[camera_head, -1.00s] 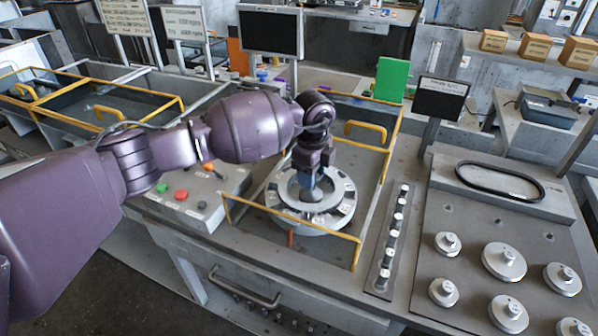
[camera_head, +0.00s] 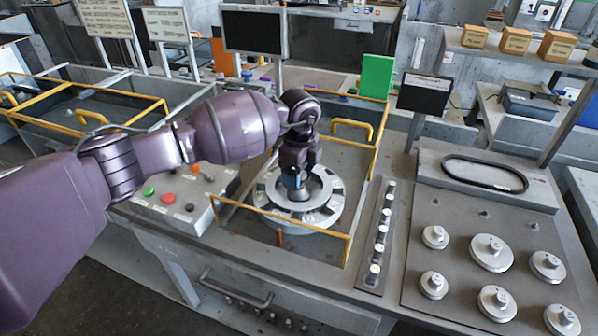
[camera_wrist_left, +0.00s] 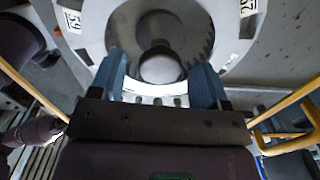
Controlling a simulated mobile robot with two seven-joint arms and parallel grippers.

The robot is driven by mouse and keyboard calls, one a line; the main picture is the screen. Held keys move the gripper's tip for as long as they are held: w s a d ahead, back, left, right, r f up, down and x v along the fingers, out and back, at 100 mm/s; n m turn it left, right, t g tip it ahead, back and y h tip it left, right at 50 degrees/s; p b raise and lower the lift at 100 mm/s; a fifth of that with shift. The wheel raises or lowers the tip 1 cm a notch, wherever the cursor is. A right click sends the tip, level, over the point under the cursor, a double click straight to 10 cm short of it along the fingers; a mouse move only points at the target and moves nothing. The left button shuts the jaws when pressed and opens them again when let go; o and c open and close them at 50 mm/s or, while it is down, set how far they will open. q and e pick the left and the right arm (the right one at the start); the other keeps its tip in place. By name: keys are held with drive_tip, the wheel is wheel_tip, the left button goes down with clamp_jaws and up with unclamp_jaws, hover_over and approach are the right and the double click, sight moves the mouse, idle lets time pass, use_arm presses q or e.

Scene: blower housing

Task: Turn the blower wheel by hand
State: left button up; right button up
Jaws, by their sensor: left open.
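The blower wheel (camera_head: 322,213) is a round grey-white disc with dark slots and a central opening, lying flat inside a yellow-railed bay. In the left wrist view its ring (camera_wrist_left: 88,30) carries number labels, and a rounded metal hub (camera_wrist_left: 160,66) sits in the middle. My left gripper (camera_head: 298,190) points down over the wheel's centre. In the left wrist view its two blue fingers (camera_wrist_left: 158,78) are open, one on each side of the hub. I cannot tell whether they touch it. My right gripper is not in view.
Yellow rails (camera_head: 300,228) surround the bay. A control box (camera_head: 180,200) with red and green buttons stands left. A row of small knobs (camera_head: 381,232) and a panel of round pulleys (camera_head: 490,252) lie right. A dark monitor (camera_head: 254,31) and green board (camera_head: 376,77) stand behind.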

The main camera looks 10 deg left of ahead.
use_arm(q)
wheel_tip(320, 180, up, 10)
drive_tip(key=shift+r, duration=0.25)
idle(0.6)
